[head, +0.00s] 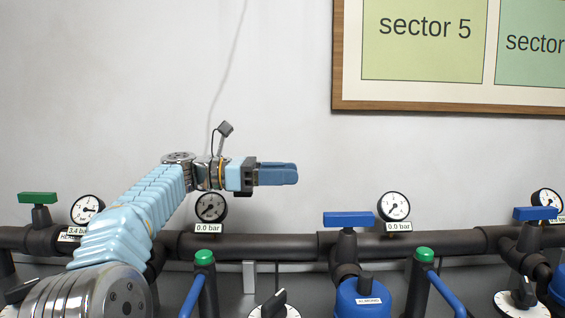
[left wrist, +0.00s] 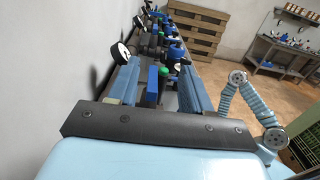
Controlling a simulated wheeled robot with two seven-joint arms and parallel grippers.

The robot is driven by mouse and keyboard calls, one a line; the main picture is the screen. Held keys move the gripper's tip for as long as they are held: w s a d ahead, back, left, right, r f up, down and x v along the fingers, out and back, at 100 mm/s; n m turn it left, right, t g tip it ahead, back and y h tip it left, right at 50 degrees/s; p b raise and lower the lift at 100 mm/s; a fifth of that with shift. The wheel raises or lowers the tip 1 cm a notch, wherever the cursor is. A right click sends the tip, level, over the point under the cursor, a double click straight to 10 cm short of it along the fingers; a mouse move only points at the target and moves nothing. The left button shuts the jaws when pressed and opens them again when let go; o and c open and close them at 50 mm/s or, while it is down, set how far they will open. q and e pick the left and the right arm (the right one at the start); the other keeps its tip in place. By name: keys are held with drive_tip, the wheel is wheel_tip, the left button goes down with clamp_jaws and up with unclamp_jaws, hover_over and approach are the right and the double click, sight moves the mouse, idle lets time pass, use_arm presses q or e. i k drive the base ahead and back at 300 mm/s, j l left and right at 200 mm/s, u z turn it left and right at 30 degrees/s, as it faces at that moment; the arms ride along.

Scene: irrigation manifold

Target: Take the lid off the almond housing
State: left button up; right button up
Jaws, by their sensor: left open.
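The almond housing (head: 360,298) is a round blue body with a small white label, below the manifold pipe at the lower right of the middle in the head view. My right gripper is not seen.
A dark pipe (head: 285,246) runs across with gauges. A blue valve handle (head: 349,219) stands just above the housing. Green-capped posts with blue levers (head: 446,295) (head: 192,296) flank it. A dial (head: 274,306) sits left. My right arm (left wrist: 252,104) shows in the wrist view.

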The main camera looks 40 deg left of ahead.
sight(363, 295)
drive_tip(key=k+l, duration=0.8)
drive_tip(key=l, duration=0.15)
drive_tip(key=k+l, duration=0.75)
drive_tip(key=l, duration=0.15)
